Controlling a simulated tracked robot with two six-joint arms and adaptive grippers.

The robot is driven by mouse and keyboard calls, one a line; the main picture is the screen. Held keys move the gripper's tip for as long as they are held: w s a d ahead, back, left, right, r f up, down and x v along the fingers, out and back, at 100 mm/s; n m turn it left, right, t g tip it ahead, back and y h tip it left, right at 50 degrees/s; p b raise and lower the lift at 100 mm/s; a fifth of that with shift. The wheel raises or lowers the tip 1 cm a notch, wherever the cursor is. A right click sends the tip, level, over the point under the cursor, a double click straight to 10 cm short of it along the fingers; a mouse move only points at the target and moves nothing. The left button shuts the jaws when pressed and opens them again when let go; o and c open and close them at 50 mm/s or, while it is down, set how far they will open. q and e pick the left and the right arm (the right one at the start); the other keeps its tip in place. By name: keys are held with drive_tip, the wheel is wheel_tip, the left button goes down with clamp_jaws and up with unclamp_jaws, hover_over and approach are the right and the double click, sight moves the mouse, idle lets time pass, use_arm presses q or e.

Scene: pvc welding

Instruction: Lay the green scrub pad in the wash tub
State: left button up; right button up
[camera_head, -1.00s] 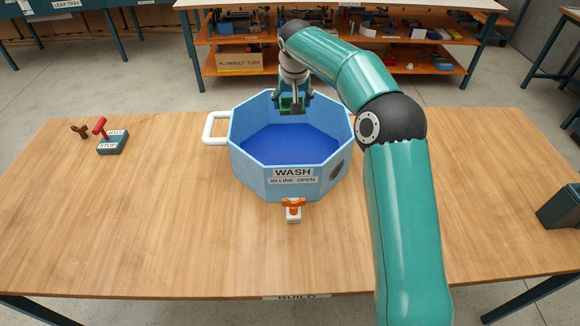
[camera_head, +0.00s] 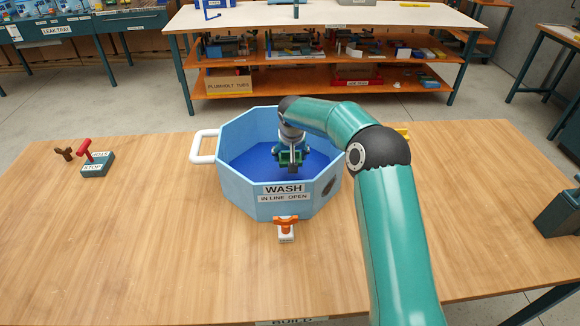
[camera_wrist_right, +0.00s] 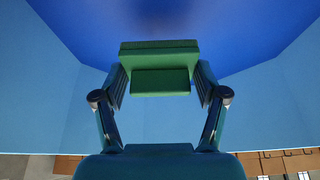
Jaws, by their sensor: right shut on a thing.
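The wash tub (camera_head: 235,184) is a light blue eight-sided tub labelled WASH, IN LINE OPEN, with a darker blue floor or liquid inside. My right gripper (camera_head: 291,160) is down inside the tub, below its rim, near the far side. In the right wrist view the gripper (camera_wrist_right: 160,85) is shut on the green scrub pad (camera_wrist_right: 160,58), a block held between its two fingers above the dark blue surface. Whether the pad touches that surface cannot be told. In the head view the pad (camera_head: 283,158) is mostly hidden by the gripper. My left gripper is not in view.
A white handle (camera_head: 204,147) sticks out at the tub's left, and an orange valve tap (camera_head: 286,224) is at its front. A STOP block with red lever (camera_head: 95,163) sits at left. A dark box (camera_head: 562,212) is at the right edge. The wooden table (camera_head: 130,240) is otherwise largely clear.

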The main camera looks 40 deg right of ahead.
drive_tip(key=shift+f, duration=2.3)
drive_tip(key=shift+f, duration=0.1)
drive_tip(key=o, duration=1)
drive_tip(key=shift+c, duration=0.2)
drive_tip(key=b+v, duration=0.1)
drive_tip(key=v, duration=1.1)
